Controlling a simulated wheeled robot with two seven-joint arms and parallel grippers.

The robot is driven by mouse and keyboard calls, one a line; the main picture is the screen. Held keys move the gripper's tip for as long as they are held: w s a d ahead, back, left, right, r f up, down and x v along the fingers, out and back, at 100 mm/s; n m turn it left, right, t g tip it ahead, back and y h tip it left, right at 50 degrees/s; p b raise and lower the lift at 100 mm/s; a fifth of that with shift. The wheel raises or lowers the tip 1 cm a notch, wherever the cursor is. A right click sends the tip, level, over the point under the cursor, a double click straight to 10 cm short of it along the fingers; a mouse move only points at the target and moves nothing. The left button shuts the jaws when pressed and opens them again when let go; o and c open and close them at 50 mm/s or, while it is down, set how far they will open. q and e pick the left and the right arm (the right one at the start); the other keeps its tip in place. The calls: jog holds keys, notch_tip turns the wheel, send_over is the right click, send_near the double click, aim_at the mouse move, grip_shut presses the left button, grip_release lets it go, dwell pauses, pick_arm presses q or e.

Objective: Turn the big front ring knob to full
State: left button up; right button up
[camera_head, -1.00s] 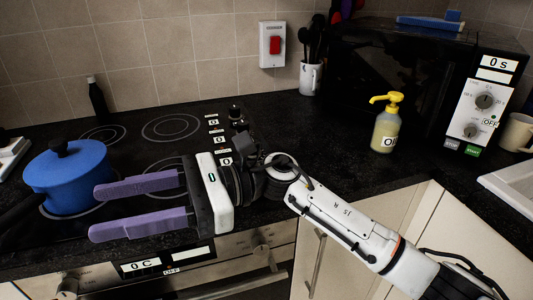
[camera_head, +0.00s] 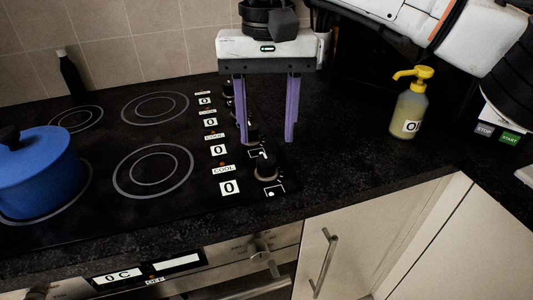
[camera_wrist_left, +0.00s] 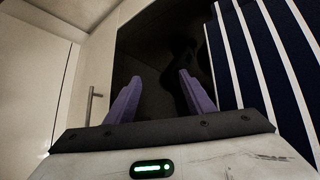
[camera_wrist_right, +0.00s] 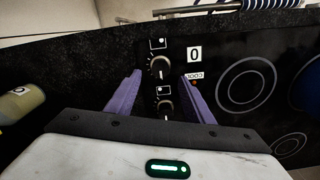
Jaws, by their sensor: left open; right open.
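The hob's ring knobs stand in a row along its right edge. The front knob (camera_head: 267,172) is a dark knob with a pale base beside a small ring diagram; the display nearest it reads 0. It also shows in the right wrist view (camera_wrist_right: 159,67). The big front ring (camera_head: 153,170) is bare, with COOL beside its display. My right gripper (camera_head: 267,140) points down, open and empty, above and slightly behind the front knob. In the right wrist view, the front knob appears between its fingertips, apparently below them. My left gripper (camera_wrist_left: 159,76) is open and empty, away from the hob.
A second knob (camera_head: 252,135) stands just behind the front one, close to my right fingers. A blue pot (camera_head: 38,175) sits on the front left ring. A yellow-topped oil bottle (camera_head: 409,105) stands on the right. The counter between is clear.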

aim_at(267, 159)
notch_tip(267, 159, down, 6)
jog(key=shift+f, duration=0.2)
jog(key=shift+c, duration=0.5)
jog(key=c, duration=1)
jog(key=shift+o, duration=0.2)
